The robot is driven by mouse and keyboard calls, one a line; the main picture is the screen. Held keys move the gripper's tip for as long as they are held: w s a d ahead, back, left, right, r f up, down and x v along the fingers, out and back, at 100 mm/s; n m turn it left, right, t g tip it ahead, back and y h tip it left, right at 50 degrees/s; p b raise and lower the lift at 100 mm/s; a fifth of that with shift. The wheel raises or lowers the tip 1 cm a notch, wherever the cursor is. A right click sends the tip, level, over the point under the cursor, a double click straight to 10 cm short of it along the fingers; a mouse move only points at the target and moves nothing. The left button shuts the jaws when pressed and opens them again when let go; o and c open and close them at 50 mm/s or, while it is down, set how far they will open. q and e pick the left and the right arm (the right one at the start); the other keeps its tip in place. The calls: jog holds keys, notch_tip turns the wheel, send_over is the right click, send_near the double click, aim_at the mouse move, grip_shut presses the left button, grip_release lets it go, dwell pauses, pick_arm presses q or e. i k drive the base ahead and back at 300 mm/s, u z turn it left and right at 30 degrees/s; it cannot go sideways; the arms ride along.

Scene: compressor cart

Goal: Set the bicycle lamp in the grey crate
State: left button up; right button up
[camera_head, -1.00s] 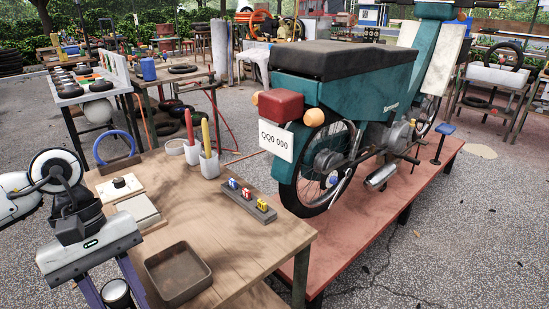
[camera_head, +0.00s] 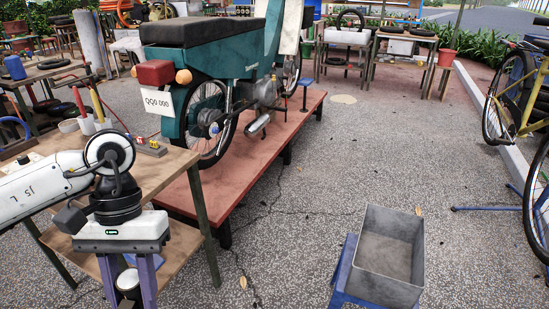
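The grey crate (camera_head: 365,285) stands open and empty on a blue stool (camera_head: 347,276) at the lower right of centre. My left gripper (camera_head: 130,286) points down at the lower left, in front of the wooden table. Its two purple fingers stand on either side of a dark, round thing with a pale top, which looks like the bicycle lamp (camera_head: 127,281). The fingers appear closed on it, though its lower part is cut off by the picture edge. The gripper is well left of the crate. My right gripper is not in view.
The wooden table (camera_head: 165,172) is at the left, with the teal motorcycle (camera_head: 215,65) on a red platform (camera_head: 240,175) behind it. Open paving lies between the table and the crate. Bicycles, one yellow (camera_head: 512,98), stand at the right edge.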

aim_at(385, 250)
jog(key=z, duration=1.5)
jog(key=i, duration=1.3)
jog(key=u, duration=0.1)
